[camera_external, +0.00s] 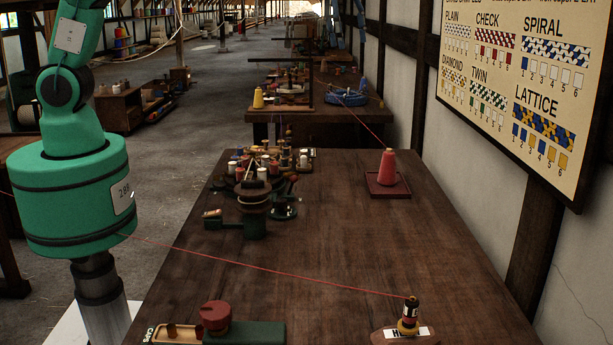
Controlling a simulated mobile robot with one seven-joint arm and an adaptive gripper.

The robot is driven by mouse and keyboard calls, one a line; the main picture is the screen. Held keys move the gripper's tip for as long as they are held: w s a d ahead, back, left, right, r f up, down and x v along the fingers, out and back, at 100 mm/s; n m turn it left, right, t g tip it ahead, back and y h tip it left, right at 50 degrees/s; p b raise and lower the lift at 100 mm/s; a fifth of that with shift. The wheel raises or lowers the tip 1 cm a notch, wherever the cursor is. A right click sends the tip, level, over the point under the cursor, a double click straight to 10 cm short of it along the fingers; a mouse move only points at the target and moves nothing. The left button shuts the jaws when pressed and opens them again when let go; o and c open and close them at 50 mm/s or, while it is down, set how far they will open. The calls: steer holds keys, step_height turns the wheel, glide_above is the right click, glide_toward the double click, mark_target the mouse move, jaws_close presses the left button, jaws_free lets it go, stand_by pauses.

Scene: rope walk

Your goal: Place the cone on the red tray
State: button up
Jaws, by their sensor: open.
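A pinkish-red cone of thread (388,168) stands upright on a small dark red square tray (405,189) at the right side of the dark wooden table. A thin red thread runs from the cone's top up toward the back. My gripper is out of view; only my green arm's lower part shows at the left. A small black and yellow spool (410,312) stands on a labelled wooden base at the table's front right.
A cluster of bobbins and spools (262,172) stands at the table's back left. A green device with a red knob (215,318) is at the front. A red thread (270,268) crosses the table. The table's middle is mostly clear.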

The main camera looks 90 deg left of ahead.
steer(key=s+d+r+m+t, duration=0.1)
steer(key=s+d+r, duration=0.2)
steer(key=s, duration=0.4)
steer(key=s+d+r+m, duration=0.2)
steer(key=s+d+r, duration=0.1)
steer(key=s, duration=0.4)
steer(key=s+d+r+m+t, duration=0.1)
steer(key=s+d+r, duration=0.25)
steer(key=s, duration=0.45)
steer(key=s+d+f+m, duration=0.2)
steer(key=s, duration=1)
steer(key=s+d+f+m+t, duration=0.1)
steer(key=s+d+f+m, duration=0.1)
steer(key=s, duration=0.9)
steer(key=shift+s+d+f, duration=0.3)
steer(key=shift+s+f, duration=0.05)
steer(key=shift+f, duration=0.2)
steer(key=shift+f, duration=0.1)
step_height(320, 180, down, 5)
steer(key=b, duration=0.5)
